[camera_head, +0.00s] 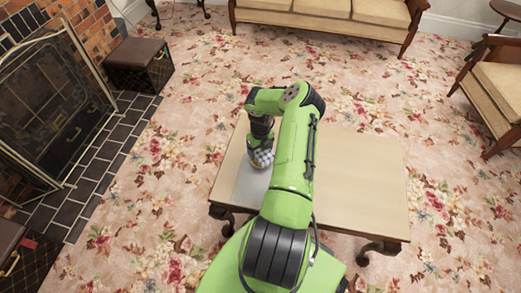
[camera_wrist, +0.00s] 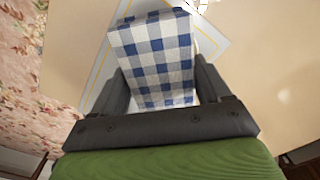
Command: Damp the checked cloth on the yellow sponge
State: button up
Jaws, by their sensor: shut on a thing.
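The blue-and-white checked cloth (camera_wrist: 157,55) is held between the two dark fingers of my gripper (camera_wrist: 162,88) in the wrist view. The cloth stands out past the fingertips as a folded, block-like piece. In the head view my gripper (camera_head: 262,142) points down over the left part of the table, with the cloth (camera_head: 262,158) under it. I cannot tell whether the cloth touches anything below. I cannot make out the yellow sponge in either view; the cloth, gripper or arm may hide it.
A grey mat (camera_head: 246,188) lies on the table's left part; its yellow-lined border (camera_wrist: 101,75) shows beside the cloth. A small white thing (camera_wrist: 199,4) is cut off at the wrist view's top. The tabletop (camera_head: 368,180) is bare on the right. My arm hides its middle.

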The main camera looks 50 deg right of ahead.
aim_at(260, 150)
jog(key=shift+f, duration=0.4)
dwell(1.4)
notch_tip(260, 150, up, 7)
jog(key=p, duration=0.7)
jog(key=shift+r, duration=0.15)
